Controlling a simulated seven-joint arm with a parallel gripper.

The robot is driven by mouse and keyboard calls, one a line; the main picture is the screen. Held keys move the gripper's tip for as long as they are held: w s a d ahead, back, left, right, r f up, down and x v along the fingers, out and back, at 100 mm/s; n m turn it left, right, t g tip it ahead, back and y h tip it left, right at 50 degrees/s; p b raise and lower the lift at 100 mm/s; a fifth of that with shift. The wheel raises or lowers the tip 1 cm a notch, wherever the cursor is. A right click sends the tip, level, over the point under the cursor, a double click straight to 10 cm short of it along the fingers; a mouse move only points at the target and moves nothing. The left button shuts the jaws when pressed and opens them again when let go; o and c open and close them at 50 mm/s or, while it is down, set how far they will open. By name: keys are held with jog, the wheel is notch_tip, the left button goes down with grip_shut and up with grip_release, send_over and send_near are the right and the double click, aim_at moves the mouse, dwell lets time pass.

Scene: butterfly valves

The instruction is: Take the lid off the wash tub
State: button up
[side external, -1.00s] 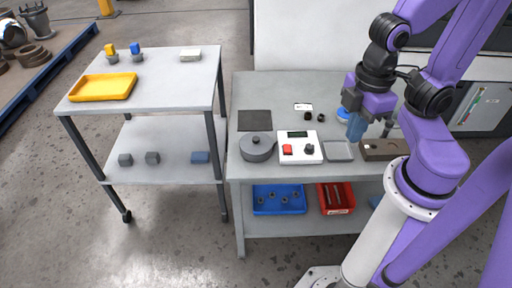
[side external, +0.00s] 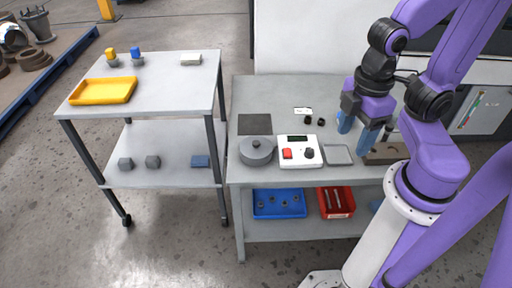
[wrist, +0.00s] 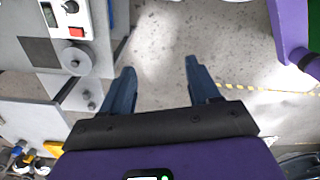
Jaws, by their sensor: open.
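The wash tub (side external: 257,157) is a round grey pot on the left front of the workbench. Its lid (side external: 256,143), with a dark knob in the middle, sits on top of it. The tub also shows from above in the wrist view, where the lid (wrist: 76,57) is at the upper left. My gripper (side external: 355,136) has blue fingers spread apart, with nothing seen between them. It is over the right part of the bench, well to the right of the tub. In the wrist view my gripper (wrist: 160,70) is open, with floor showing between the fingers.
A white control box (side external: 298,160) with a red button stands right beside the tub. A dark mat (side external: 255,124) lies behind the tub. A grey tray (side external: 338,156) and a brown block (side external: 384,156) are near my gripper. A cart with a yellow tray (side external: 104,91) stands left.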

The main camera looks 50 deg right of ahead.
jog(key=w+a+f+m, duration=0.1)
jog(key=w+a+m, duration=0.2)
jog(key=w+m, duration=0.55)
jog(key=m+h, duration=0.2)
jog(key=m, duration=1.6)
send_over(256, 142)
jog(key=a, duration=0.1)
jog(key=shift+n, duration=0.25)
jog(key=f, duration=2.3)
jog(key=shift+s+a+f, duration=0.15)
jog(key=shift+a+f, duration=0.05)
jog(key=shift+d+f, duration=0.2)
jog(key=shift+f, duration=0.65)
jog(key=shift+d+f, duration=0.15)
jog(key=shift+f, duration=0.7)
jog(key=shift+d+f, duration=0.2)
jog(key=shift+f, duration=0.65)
grip_shut()
